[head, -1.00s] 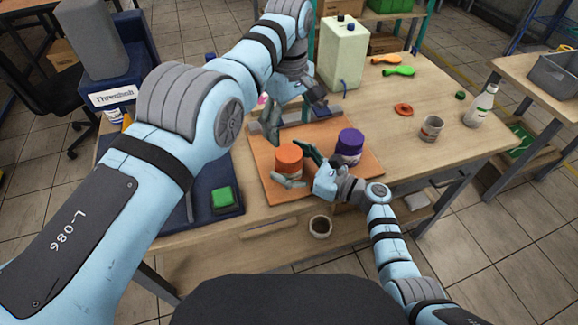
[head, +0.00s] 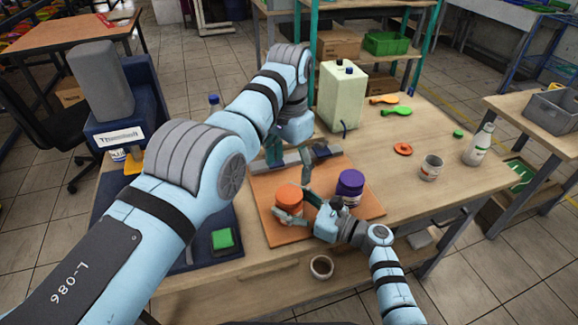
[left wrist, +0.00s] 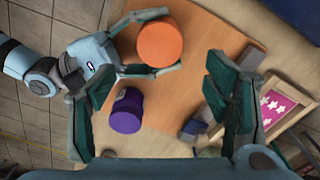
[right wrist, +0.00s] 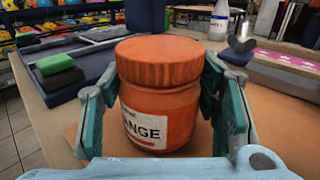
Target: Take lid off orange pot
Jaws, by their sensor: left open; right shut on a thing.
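The orange pot (head: 288,210) stands upright on the brown board (head: 262,222), with its orange lid (head: 289,192) on top. My right gripper (head: 292,218) is shut around the pot's body from the right. In the right wrist view the fingers flank the pot (right wrist: 160,110) below the lid (right wrist: 158,60), and its label shows partly. My left gripper (head: 290,168) is open and empty, behind and above the pot. In the left wrist view its fingers (left wrist: 158,105) are wide apart, with the orange lid (left wrist: 160,43) beyond them.
A purple-lidded pot (head: 349,186) stands on the board just right of the orange pot. A squeegee-like grey bar lies at the board's back. The table's right side has free room.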

